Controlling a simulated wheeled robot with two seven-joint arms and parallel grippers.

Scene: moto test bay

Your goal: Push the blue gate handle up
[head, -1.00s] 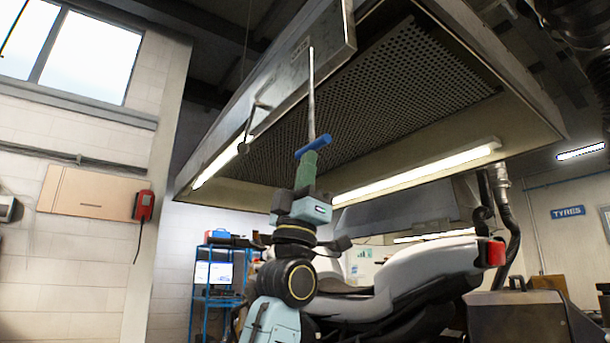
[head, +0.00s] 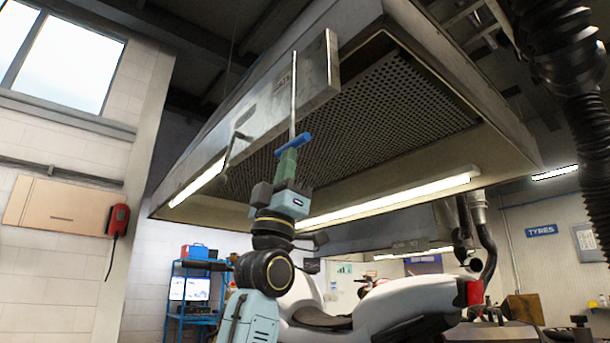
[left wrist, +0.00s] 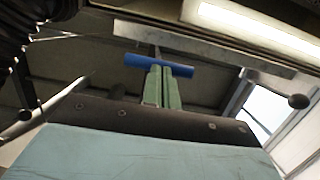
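The blue gate handle (head: 293,141) is a short crossbar at the lower end of a thin upright rod (head: 294,92), in front of the hood's metal side plate. My left gripper (head: 288,155) is directly under the handle, pointing up. Its green fingers are together, with their tips at the underside of the bar. In the left wrist view the blue handle (left wrist: 158,65) lies across the tips of the closed fingers (left wrist: 162,78); the fingers hide part of its middle. I cannot tell how firmly they touch. My right gripper is not in view.
The large extraction hood (head: 400,150) hangs overhead, with a lit tube (head: 390,200) along its lower edge. A dark lever (head: 233,148) hangs left of the handle. A white motorcycle (head: 400,310) stands below right. A ribbed hose (head: 590,130) hangs at the far right.

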